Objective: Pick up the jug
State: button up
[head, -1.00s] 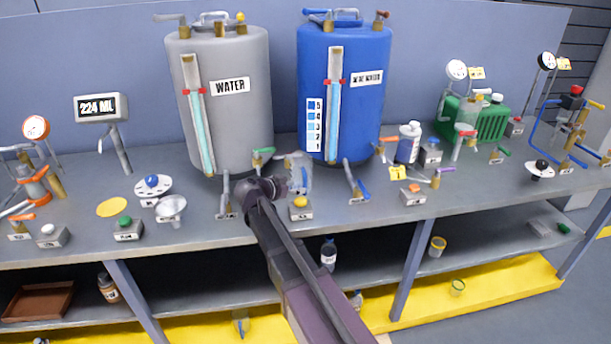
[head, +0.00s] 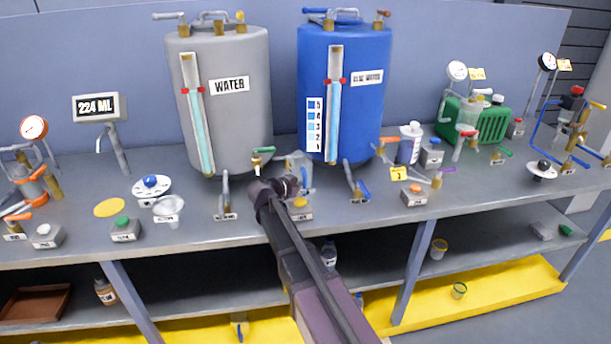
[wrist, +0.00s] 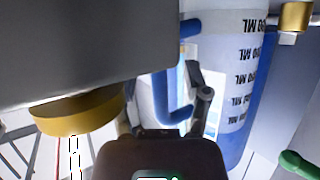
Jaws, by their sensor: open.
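The jug (head: 299,164) is a clear measuring jug standing on the bench in front of the two tanks, partly hidden by my arm in the head view. In the wrist view the jug (wrist: 222,75) appears inverted, with ML markings, and its blue handle (wrist: 160,98) faces my gripper. My gripper (wrist: 165,108) is open at the handle. One finger shows between the handle and the jug's wall; the other is mostly hidden. In the head view my gripper (head: 288,186) is just in front of the jug. Whether the fingers touch the handle cannot be told.
A grey box with a yellow button (head: 299,203) sits close beside my gripper and looms large in the wrist view (wrist: 80,110). A green-handled tap (head: 262,152) is left of the jug. The grey water tank (head: 228,125) and blue tank (head: 358,120) stand behind.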

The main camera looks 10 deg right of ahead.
grip_shut()
jog(key=shift+r, duration=0.15)
notch_tip(320, 180, up, 10)
jog(key=p, duration=1)
dwell(0.8)
